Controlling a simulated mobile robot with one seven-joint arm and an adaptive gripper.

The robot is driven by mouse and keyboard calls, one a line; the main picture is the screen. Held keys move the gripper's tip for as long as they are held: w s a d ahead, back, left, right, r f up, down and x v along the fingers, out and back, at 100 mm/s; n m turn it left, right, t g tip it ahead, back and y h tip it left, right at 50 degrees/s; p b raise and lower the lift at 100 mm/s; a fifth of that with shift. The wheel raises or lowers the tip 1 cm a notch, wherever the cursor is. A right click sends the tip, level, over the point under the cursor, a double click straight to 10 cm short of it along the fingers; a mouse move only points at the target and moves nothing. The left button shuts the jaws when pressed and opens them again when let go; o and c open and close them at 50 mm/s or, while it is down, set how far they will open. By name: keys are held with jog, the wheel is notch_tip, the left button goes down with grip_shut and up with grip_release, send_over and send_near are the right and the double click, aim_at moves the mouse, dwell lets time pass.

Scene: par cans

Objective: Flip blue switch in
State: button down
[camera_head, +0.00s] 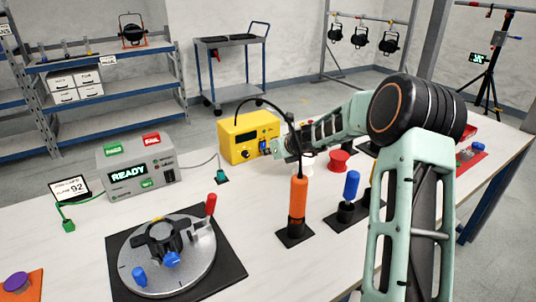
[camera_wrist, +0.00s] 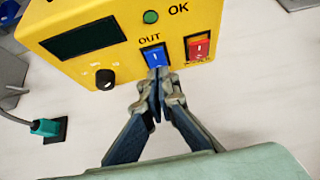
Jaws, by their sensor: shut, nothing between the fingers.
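The yellow box (camera_head: 240,151) stands on the table; in the wrist view its front panel (camera_wrist: 118,68) fills the top. The blue rocker switch (camera_wrist: 154,54) sits on that panel under the label "OUT", with a white mark on its face. It also shows small in the head view (camera_head: 263,145). My gripper (camera_wrist: 158,76) is shut and empty, its fingertips at the lower edge of the blue switch. I cannot tell whether they touch it. In the head view my gripper (camera_head: 276,148) is in front of the box's right side, partly hidden by my arm.
On the same panel are a red switch (camera_wrist: 199,46) close right of the blue one, a black knob (camera_wrist: 105,79), a dark display (camera_wrist: 83,39) and a green "OK" light (camera_wrist: 151,17). An orange-handled tool (camera_head: 298,205) and a grey READY box (camera_head: 138,170) stand on the table.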

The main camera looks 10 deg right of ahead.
jog(key=b, duration=0.3)
jog(key=shift+w+f+t, duration=0.15)
jog(key=shift+f+t, duration=0.15)
jog(key=shift+f, duration=0.1)
jog(key=shift+a+r+p, duration=0.1)
jog(key=shift+r+p, duration=0.2)
jog(key=shift+r, duration=0.15)
jog(key=shift+r+p, duration=0.75)
jog(key=shift+r, duration=0.1)
jog(key=shift+f, duration=0.15)
